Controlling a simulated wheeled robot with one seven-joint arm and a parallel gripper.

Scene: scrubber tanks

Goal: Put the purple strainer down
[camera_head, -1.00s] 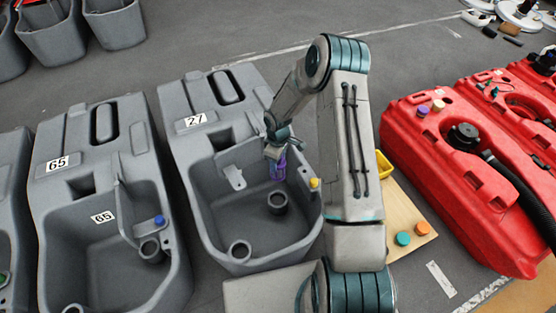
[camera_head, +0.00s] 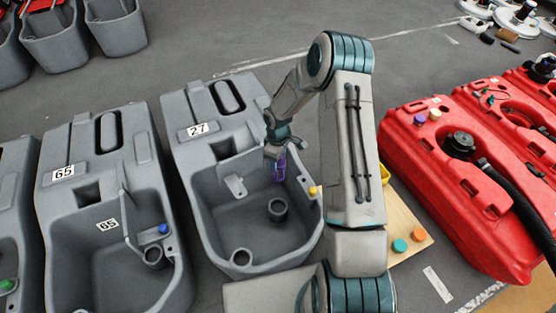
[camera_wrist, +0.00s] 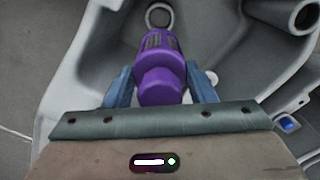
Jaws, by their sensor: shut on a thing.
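The purple strainer (camera_head: 280,168) is in my gripper (camera_head: 276,150), above the open basin of the grey tank marked 27 (camera_head: 240,215). In the wrist view the strainer (camera_wrist: 160,75) sits between the two blue fingers of my gripper (camera_wrist: 161,85), which are shut on it. Its rounded purple end faces the wrist camera and its dark slotted part points away. A dark round pipe stub (camera_head: 278,209) stands in the basin below the strainer. The strainer appears apart from the basin floor.
A yellow cap (camera_head: 313,190) is on the basin's right rim. Another grey tank marked 65 (camera_head: 100,180) stands to the left. A wooden board (camera_head: 405,215) with green and orange caps lies to the right, and a red tank (camera_head: 420,155) stands beyond it.

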